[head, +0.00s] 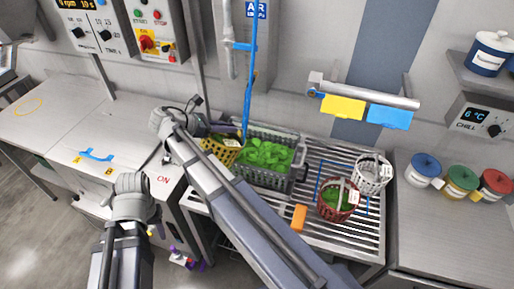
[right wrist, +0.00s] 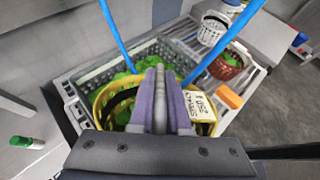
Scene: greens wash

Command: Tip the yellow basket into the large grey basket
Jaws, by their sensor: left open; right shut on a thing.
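The yellow basket (head: 222,152) is at the left end of the large grey basket (head: 270,184), which holds many green leaves. My right gripper (head: 208,131) reaches in from above left and is shut on the yellow basket. In the right wrist view its fingers (right wrist: 160,100) are closed at the yellow basket (right wrist: 97,100), which has green leaves inside and a white tag. The fingers hide the held part. The large grey basket (right wrist: 85,78) lies just behind it. My left gripper (head: 152,168) is open and empty, left of the baskets by the white cabinet.
A blue hose (head: 247,95) hangs down by the yellow basket. A red basket (head: 334,207) with greens, a white basket (head: 369,178) and an orange block (head: 299,217) are on the slatted rack to the right. My right arm crosses in front of the rack.

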